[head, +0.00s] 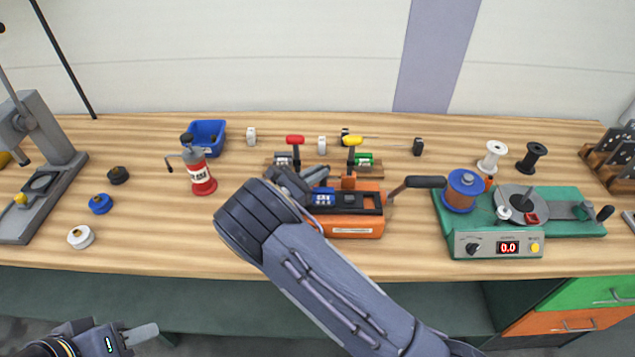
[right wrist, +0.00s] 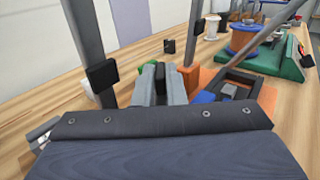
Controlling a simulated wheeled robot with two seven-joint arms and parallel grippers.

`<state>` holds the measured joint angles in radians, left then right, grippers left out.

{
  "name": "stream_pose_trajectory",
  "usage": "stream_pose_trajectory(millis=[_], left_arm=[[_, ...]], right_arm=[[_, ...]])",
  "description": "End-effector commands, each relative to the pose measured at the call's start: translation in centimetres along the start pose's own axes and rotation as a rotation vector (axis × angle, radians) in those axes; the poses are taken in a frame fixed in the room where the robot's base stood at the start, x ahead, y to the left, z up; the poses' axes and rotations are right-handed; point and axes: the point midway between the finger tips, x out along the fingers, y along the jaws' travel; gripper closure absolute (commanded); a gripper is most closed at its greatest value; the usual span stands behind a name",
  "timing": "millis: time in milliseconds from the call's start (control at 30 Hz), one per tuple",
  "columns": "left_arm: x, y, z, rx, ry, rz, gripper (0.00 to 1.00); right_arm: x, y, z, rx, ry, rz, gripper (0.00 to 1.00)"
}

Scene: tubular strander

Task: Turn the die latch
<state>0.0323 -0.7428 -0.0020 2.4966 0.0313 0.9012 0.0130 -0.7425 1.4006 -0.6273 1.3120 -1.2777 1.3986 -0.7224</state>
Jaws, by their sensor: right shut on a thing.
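The orange bench unit (head: 355,232) stands mid-table, with a black frame on top, a blue block (head: 323,197) and a black-handled lever (head: 425,182) on its right. My right gripper (head: 310,178) is at its upper left, partly hidden by my own arm. In the right wrist view, its grey fingers (right wrist: 160,88) are shut on a small dark upright piece (right wrist: 159,74) beside an orange block (right wrist: 187,78). I cannot tell for sure that this piece is the die latch. My left gripper (head: 138,334) is low at the left, off the table; its opening does not show clearly.
Red-topped (head: 295,140) and yellow-topped (head: 352,141) handles stand close behind the orange unit. A green winder (head: 498,243) is to the right. A red can (head: 202,182), a blue bin (head: 222,127) and a grey press (head: 45,130) are to the left.

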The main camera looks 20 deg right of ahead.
Motion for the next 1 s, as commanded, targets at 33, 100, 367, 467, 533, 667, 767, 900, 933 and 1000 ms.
stream_pose_trajectory(millis=[33,100,367,467,533,667,767,900,933,1000], left_arm=[[1.4,-0.7,0.7,0.0,0.0,0.0,0.64],[2.0,-0.9,1.0,0.0,0.0,0.0,0.64],[2.4,-1.1,1.2,0.0,0.0,0.0,0.64],[2.3,-1.1,1.2,0.0,0.0,0.0,0.64],[2.3,-1.1,1.2,0.0,0.0,0.0,0.64],[2.3,-1.1,1.2,0.0,0.001,0.0,0.64],[2.3,-1.1,1.2,0.0,0.001,0.0,0.64],[2.3,-1.1,1.2,0.0,0.0,0.0,0.64],[2.3,-1.1,1.2,0.0,0.0,0.0,0.64],[2.3,-1.1,1.2,0.0,0.0,0.0,0.64]], right_arm=[[0.1,0.3,-0.7,0.01,-0.003,-0.044,1.0],[0.1,0.4,-0.5,0.008,-0.002,-0.098,1.0],[0.0,0.5,0.0,-0.001,0.002,-0.177,1.0],[0.0,0.4,0.1,-0.002,0.002,-0.177,1.0],[0.0,0.4,0.1,-0.002,0.002,-0.177,1.0],[0.0,0.4,0.1,-0.001,0.002,-0.176,0.8],[0.0,0.5,0.1,-0.001,0.002,-0.175,0.67],[0.0,0.5,0.1,0.0,0.001,-0.173,0.67],[0.0,0.5,0.1,0.0,0.001,-0.173,0.67],[0.0,0.5,0.1,0.001,0.001,-0.172,0.67]])
